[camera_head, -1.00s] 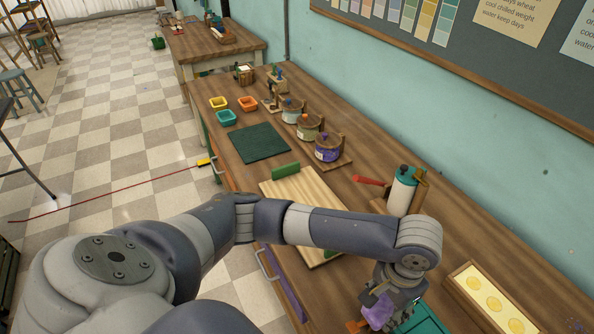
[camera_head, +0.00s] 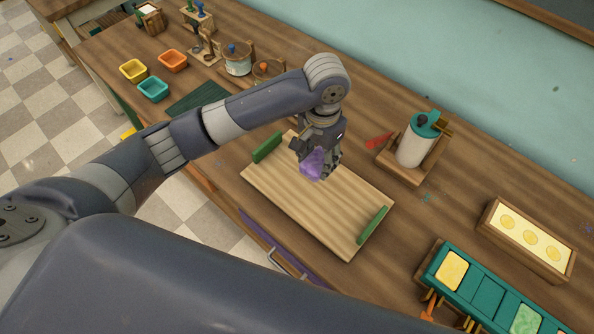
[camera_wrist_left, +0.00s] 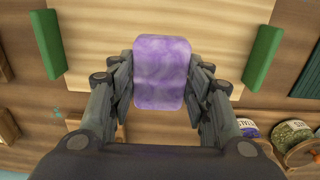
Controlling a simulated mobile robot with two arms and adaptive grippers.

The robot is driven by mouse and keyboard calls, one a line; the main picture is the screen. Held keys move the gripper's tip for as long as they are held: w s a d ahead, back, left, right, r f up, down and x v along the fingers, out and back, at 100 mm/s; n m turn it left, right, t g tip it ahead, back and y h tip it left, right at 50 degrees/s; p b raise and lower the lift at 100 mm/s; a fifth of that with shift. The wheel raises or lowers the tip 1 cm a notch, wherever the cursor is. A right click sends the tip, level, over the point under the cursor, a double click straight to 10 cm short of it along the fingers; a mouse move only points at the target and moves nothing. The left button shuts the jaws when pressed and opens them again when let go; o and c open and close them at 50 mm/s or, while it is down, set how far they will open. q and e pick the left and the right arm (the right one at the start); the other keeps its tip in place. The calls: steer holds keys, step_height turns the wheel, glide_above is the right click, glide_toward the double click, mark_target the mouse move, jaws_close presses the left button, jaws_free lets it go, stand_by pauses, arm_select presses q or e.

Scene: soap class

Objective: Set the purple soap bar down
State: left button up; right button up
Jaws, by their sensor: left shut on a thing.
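The purple soap bar (camera_head: 312,163) is in my left gripper (camera_head: 318,160), over the light wooden board with green end strips (camera_head: 320,212). In the left wrist view the purple soap bar (camera_wrist_left: 161,72) sits between both fingers of my left gripper (camera_wrist_left: 161,85), which are shut on its sides. The board (camera_wrist_left: 215,30) lies beneath it, with a green strip on either side. I cannot tell whether the soap's underside touches the board. My right gripper is not in view.
A white dispenser with a teal top (camera_head: 415,140) stands on a wooden base right of the board. A teal tray (camera_head: 480,285) holds a yellow and a green bar. A wooden box (camera_head: 525,240) with yellow ovals is at the right. The board's near half is clear.

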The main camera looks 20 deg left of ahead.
arm_select(q)
glide_above(315, 188)
steer(key=f, duration=0.5)
steer(key=shift+d+p, duration=0.2)
steer(key=shift+p, duration=0.2)
steer(key=shift+w+f, duration=0.1)
steer(key=shift+f, duration=0.3)
step_height(315, 188, down, 3)
steer(key=shift+a+f+p, duration=0.15)
steer(key=shift+p, duration=0.15)
steer(key=shift+f, duration=0.4)
steer(key=o, duration=1.1)
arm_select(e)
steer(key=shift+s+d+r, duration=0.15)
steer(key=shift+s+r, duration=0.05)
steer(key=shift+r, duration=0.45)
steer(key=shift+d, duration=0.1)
